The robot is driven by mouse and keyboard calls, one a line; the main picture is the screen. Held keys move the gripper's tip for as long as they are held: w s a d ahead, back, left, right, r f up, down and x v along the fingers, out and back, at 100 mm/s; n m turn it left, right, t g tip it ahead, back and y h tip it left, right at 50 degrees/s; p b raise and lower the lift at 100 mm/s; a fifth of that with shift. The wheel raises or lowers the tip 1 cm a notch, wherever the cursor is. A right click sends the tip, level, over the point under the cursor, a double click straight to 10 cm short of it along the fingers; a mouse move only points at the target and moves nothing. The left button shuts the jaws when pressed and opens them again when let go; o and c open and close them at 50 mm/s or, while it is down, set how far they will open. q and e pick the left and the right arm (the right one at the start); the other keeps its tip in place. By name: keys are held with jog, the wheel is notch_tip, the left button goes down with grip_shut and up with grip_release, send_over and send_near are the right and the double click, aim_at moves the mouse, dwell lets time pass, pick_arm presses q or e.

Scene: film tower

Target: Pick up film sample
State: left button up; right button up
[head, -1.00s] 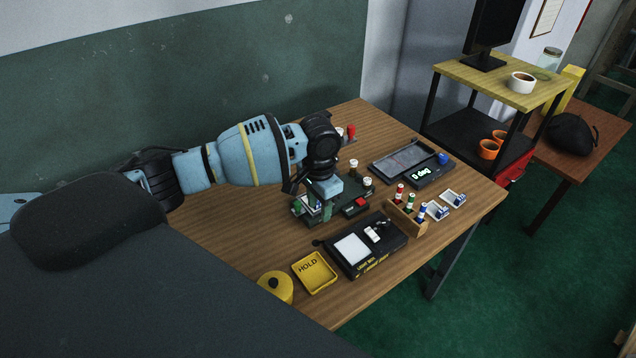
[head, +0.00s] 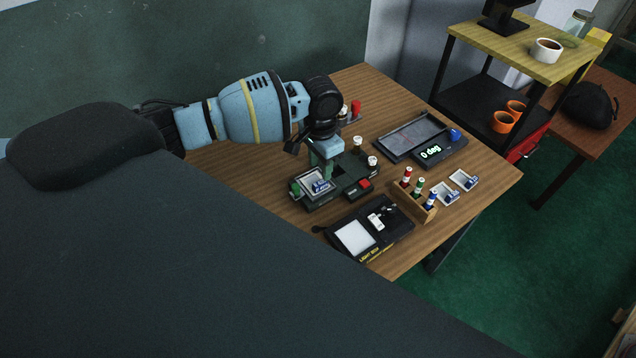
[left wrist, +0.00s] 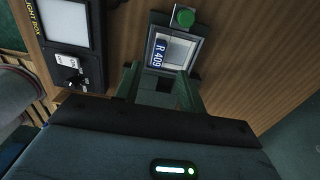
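A film sample (head: 316,182) in a pale frame with a blue label sits at the left end of a dark green device (head: 335,194). In the left wrist view the sample (left wrist: 178,49) lies just beyond the fingertips, and its label reads R 409. My left gripper (head: 322,158) hangs over the device, close to the sample. In the left wrist view its two fingers (left wrist: 160,88) are apart with nothing seen held between them. Two other framed samples, one at the back (head: 464,180) and one in front (head: 446,194), lie at the table's right. My right gripper is not in view.
A light box (head: 355,236) lies in front of the device. A wooden rack (head: 414,205) with three small bottles stands to its right. A tray (head: 412,136) and a "0 deg" display unit (head: 440,153) are behind. White-capped posts (head: 358,144) stand near the gripper.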

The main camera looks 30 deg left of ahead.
aim_at(322, 182)
pick_arm(q)
jog(key=shift+f, duration=0.65)
jog(key=shift+d+f, duration=0.2)
jog(key=shift+f, duration=2)
grip_shut()
jog(key=shift+r, duration=0.1)
jog(key=shift+r, duration=0.4)
jog(key=r, duration=0.2)
jog(key=shift+d+r, duration=0.4)
jog(key=d, duration=0.5)
jog(key=s+d+r, duration=0.1)
jog(key=d, duration=0.4)
jog(key=s+d, duration=0.1)
jog(key=d, duration=0.4)
jog(key=shift+r+b, duration=0.15)
jog(key=shift+b, duration=0.2)
